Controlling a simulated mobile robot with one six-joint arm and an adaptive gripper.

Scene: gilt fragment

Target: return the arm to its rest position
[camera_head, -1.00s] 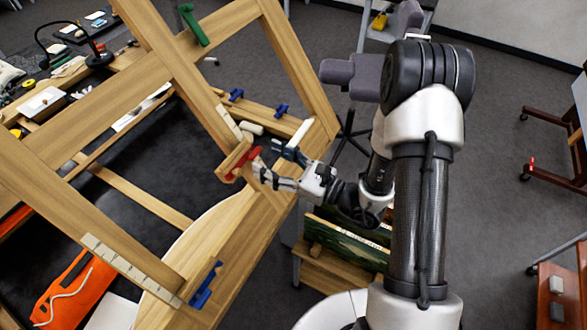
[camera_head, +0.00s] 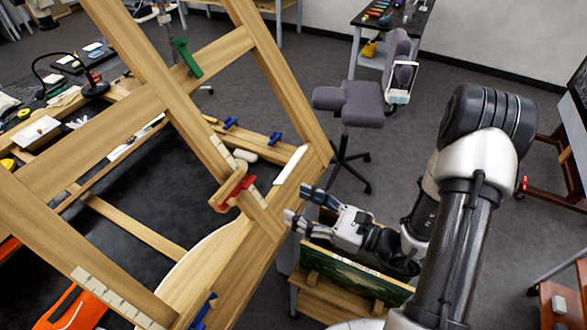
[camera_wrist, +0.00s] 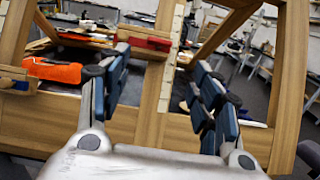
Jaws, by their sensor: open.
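My gripper (camera_head: 305,208) is open and empty in the head view. It is just right of the large wooden frame (camera_head: 90,140), apart from it. A red clamp (camera_head: 236,188) sits on a wooden block on the frame's bar, left of my gripper. In the wrist view my two fingers stand wide apart (camera_wrist: 163,95), and the wooden frame (camera_wrist: 155,110) shows between and beyond them. The red piece (camera_wrist: 145,41) also shows there, past the left finger. Nothing is between the fingertips.
A green clamp (camera_head: 187,58) and blue clamps (camera_head: 276,138) are on the woodwork. A grey chair (camera_head: 360,104) stands behind my arm. A wooden rack with a dark green panel (camera_head: 350,272) is below my gripper.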

